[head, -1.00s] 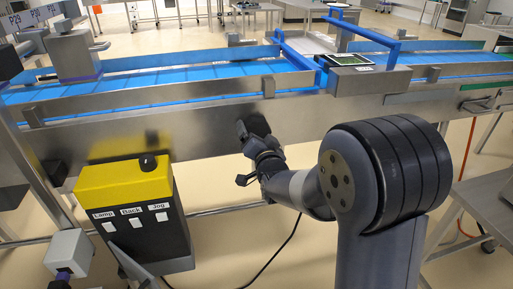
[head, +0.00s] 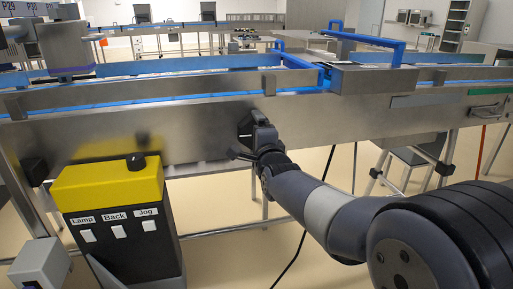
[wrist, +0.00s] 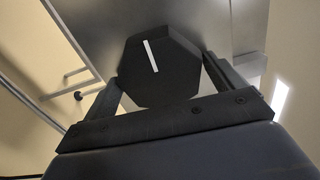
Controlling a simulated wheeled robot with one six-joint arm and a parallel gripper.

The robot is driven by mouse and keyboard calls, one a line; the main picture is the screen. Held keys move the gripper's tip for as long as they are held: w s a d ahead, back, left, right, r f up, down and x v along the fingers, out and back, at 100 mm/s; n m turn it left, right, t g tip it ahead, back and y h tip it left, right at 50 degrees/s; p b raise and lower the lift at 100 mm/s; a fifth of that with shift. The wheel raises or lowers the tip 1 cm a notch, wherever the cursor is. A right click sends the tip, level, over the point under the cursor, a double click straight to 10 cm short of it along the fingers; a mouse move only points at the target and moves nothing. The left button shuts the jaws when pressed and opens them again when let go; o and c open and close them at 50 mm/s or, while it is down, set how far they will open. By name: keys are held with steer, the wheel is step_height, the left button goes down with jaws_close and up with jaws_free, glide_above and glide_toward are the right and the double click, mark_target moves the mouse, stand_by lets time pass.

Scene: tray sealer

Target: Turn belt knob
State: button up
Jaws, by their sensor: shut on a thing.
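The belt knob (wrist: 172,72) is a dark, six-sided knob with a white line on its face, tilted slightly from upright in the wrist view. It sits on the metal side panel of the conveyor, and in the head view it is mostly hidden by my gripper (head: 254,124). In the wrist view my gripper (wrist: 160,78) has one finger on each side of the knob and is shut on it.
A yellow-topped control box (head: 110,181) stands at the lower left, with a black knob (head: 136,161) on top and switches labelled Lamp, Back and Jog. Blue guard bars (head: 365,36) rise above the conveyor panel (head: 360,112). A black cable hangs below.

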steer(key=shift+m+b, duration=1.6)
steer(key=shift+b, duration=0.05)
steer(key=o, duration=0.7)
steer(key=p+v, duration=0.1)
steer(key=v, duration=0.9)
steer(key=shift+s+d, duration=0.1)
steer(key=shift+s, duration=0.25)
steer(key=shift+w, duration=0.1)
